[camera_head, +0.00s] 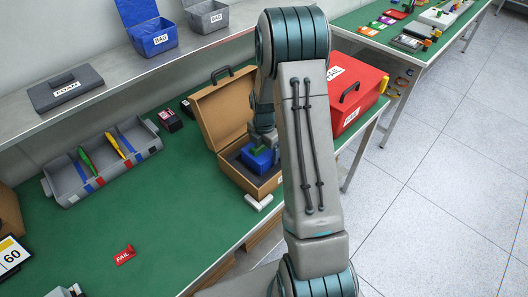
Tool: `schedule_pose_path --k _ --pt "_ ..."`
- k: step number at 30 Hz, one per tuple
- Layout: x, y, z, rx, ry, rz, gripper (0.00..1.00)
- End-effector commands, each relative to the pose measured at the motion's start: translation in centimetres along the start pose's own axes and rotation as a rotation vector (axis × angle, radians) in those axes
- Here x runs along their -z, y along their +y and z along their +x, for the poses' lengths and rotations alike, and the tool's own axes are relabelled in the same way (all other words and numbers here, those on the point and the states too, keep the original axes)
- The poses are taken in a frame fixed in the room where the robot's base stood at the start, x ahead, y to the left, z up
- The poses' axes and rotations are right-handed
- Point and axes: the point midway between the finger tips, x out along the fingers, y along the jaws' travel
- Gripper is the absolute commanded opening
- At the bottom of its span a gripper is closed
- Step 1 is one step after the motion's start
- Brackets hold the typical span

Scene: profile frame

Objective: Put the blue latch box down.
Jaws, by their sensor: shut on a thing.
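The blue latch box (262,161), with a green part on top, is low within the open brown case (276,186). My gripper (262,144) comes down on it from above and is shut on it. The gripper's fingers are small in the view and partly hidden by my arm. I cannot tell whether the box touches the case's dark floor.
The case's lid (212,108) stands open behind. A red case (352,98) is to the right, beyond my arm. A grey divided tray (102,160) lies left. A red FAIL tag (125,255) lies on the green table (180,215), which has free room in front.

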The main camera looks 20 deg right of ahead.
Motion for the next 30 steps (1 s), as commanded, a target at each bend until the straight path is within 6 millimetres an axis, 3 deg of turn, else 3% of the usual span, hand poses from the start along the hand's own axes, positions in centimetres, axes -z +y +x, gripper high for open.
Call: schedule_pose_path --k 6,19,20,21,30 --pt "0.0 0.0 1.9 0.000 0.000 0.000 0.34" --pt "0.0 0.1 2.6 -0.003 -0.001 -0.001 0.34" --pt "0.0 0.0 2.6 -0.001 0.000 -0.001 0.89" --pt "0.0 0.0 2.5 -0.001 0.000 -0.001 1.00" --pt "0.0 0.0 2.2 0.000 0.000 -0.001 1.00"
